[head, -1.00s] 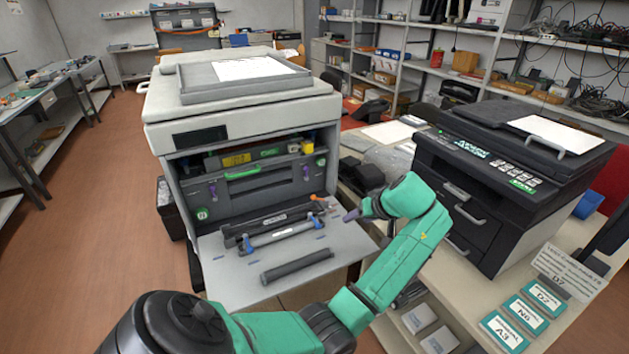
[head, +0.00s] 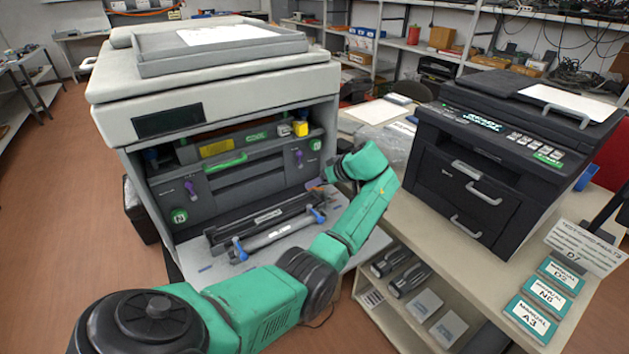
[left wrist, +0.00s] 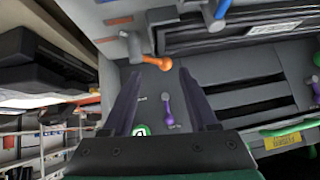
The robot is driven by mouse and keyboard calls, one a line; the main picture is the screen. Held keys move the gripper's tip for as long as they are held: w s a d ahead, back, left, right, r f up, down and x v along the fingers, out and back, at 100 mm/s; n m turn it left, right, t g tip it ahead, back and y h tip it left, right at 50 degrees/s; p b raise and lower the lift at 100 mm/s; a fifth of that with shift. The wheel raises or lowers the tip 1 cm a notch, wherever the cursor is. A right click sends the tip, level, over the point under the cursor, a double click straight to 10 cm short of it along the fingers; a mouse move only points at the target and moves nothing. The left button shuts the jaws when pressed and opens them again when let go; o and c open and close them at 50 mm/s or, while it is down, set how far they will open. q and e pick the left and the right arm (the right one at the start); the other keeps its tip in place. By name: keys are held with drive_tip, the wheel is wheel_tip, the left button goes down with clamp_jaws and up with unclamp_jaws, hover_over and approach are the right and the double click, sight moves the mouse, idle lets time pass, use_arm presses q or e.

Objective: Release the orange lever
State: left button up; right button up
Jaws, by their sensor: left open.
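The orange lever (left wrist: 152,61) sticks out from a grey mount on the printer's front in the left wrist view. Its tip lies just beyond and between the two fingertips of my left gripper (left wrist: 161,74), which is open and empty; I see no contact. In the head view the orange lever (head: 316,184) is a small patch beside my left gripper (head: 325,180), at the right of the printer's open front. A purple lever (left wrist: 167,110) shows between the fingers in the wrist view, on the panel behind. My right gripper is not in view.
The large grey printer (head: 210,90) stands open, with a dark cartridge unit (head: 265,216) and blue levers (head: 239,249) on its lowered front. A green handle (head: 226,162) crosses its inner panel. A black printer (head: 490,160) stands on the bench at right.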

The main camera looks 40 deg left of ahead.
use_arm(q)
drive_tip(key=x, duration=0.2)
drive_tip(key=shift+a+f, duration=0.15)
drive_tip(key=shift+f, duration=0.1)
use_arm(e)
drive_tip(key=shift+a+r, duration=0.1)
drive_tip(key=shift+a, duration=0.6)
